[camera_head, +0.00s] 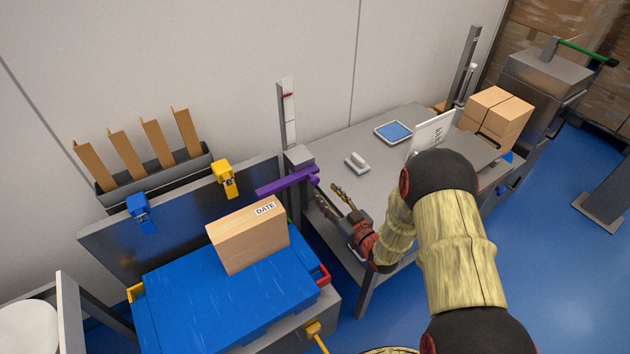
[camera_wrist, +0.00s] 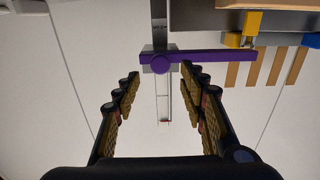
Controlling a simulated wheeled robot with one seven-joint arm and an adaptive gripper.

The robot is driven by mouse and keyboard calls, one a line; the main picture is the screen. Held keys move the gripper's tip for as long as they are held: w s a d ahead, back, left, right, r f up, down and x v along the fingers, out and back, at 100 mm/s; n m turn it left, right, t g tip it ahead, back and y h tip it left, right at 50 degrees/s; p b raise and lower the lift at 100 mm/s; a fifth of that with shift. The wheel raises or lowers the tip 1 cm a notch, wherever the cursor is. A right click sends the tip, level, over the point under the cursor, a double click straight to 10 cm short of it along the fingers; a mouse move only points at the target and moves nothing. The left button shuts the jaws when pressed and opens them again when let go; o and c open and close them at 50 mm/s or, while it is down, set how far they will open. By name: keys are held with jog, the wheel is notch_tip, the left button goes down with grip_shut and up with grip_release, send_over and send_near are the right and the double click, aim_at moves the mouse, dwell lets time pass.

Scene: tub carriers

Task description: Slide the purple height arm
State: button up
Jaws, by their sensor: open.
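The purple height arm (camera_head: 287,181) sticks out to the left from a block on an upright scale post (camera_head: 288,112), above the blue tub. In the wrist view the purple arm (camera_wrist: 215,55) runs across the upper middle, with a round purple knob (camera_wrist: 160,64) at its left end. My gripper (camera_head: 330,194) is open and empty, just right of the knob end in the head view. In the wrist view my gripper's (camera_wrist: 160,76) fingers lie to either side of the knob, apart from it. Whether the fingertips reach knob depth I cannot tell.
A carton marked DATE (camera_head: 248,236) stands on the blue tub (camera_head: 230,300), below the purple arm. Yellow (camera_head: 226,178) and blue (camera_head: 142,213) clamps sit on the grey back panel.

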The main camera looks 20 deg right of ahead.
aim_at(316, 182)
jog(key=b+x, duration=0.2)
jog(key=x, duration=0.5)
jog(key=shift+w+a, duration=0.1)
jog(key=shift+w, duration=0.2)
jog(key=c, duration=0.3)
jog(key=c, duration=0.8)
